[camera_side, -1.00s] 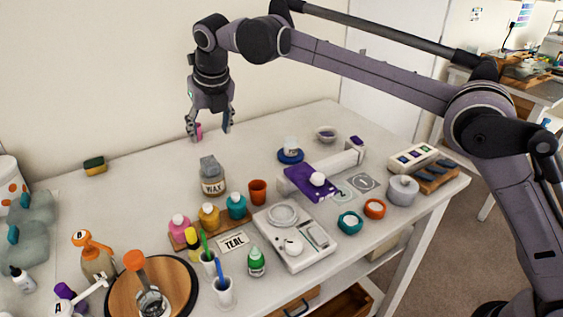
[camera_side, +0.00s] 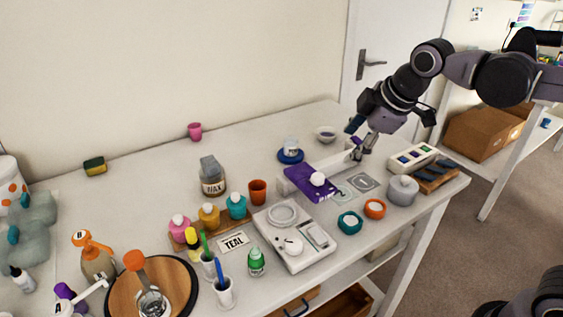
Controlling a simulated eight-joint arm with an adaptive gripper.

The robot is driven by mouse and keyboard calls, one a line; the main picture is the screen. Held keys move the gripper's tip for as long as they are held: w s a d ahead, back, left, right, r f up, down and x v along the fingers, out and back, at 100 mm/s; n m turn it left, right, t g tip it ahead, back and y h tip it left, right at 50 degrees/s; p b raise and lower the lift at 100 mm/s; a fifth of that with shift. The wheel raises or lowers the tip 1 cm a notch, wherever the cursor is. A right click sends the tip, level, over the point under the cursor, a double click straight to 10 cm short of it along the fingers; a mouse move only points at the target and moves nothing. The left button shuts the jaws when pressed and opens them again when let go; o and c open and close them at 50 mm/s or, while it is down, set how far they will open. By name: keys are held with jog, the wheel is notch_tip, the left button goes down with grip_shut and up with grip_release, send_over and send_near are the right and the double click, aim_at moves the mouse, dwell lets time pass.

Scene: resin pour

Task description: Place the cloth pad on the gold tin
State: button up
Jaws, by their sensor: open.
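A grey folded pad, which looks like the cloth pad (camera_side: 209,164), rests tilted on top of a brownish-gold tin labelled WAX (camera_side: 213,186). It partly hides the tin's top. My gripper (camera_side: 361,134) is far to the right of the tin, above the right end of a long white device. Its fingers are open and I see nothing between them. It does not touch the pad or the tin.
A pink cup (camera_side: 195,131) stands alone at the back. An orange cup (camera_side: 257,191) stands just right of the tin. The table behind the tin is mostly clear.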

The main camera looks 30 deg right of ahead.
jog(key=s+d+f+m+t, duration=0.1)
jog(key=s+d+f+m, duration=0.4)
jog(key=s+f+m, duration=0.4)
jog(key=shift+s+f+m, duration=0.25)
jog(key=shift+s+m, duration=0.75)
jog(key=shift+s, duration=0.1)
